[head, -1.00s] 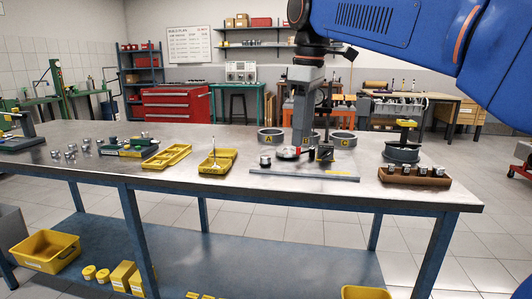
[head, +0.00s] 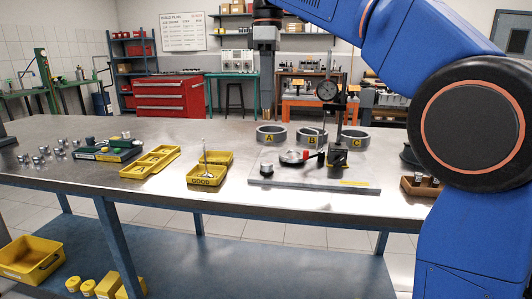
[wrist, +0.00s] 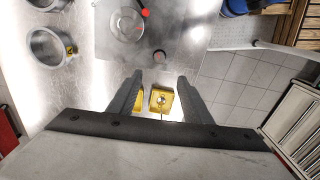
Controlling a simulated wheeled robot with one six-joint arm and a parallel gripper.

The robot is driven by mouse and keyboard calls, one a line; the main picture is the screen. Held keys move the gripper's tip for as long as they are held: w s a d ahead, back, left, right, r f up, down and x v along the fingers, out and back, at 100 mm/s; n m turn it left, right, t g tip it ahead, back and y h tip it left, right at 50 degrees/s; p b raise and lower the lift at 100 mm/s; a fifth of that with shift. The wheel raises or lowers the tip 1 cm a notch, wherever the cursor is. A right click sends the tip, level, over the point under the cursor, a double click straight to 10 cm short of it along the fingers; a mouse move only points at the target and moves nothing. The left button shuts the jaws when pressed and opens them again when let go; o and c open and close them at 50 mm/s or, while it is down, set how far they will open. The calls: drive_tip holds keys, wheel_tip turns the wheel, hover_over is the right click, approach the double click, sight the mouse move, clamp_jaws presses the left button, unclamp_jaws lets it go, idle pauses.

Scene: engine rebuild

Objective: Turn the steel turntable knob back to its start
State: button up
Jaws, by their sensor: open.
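In the head view my gripper (head: 266,112) hangs above the bench, clear of the knob.
A dial gauge (head: 327,90) on a stand rises from the plate's right part. Rings A (head: 271,135), B and C stand behind it. A yellow tray (head: 206,178) with a valve-like part lies left of the plate. Bare bench lies in front.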

sight(268, 163)
wheel_tip(268, 163, down, 17)
drive_tip(key=shift+f, duration=0.15)
idle(0.5)
drive_tip(key=c, duration=1.1)
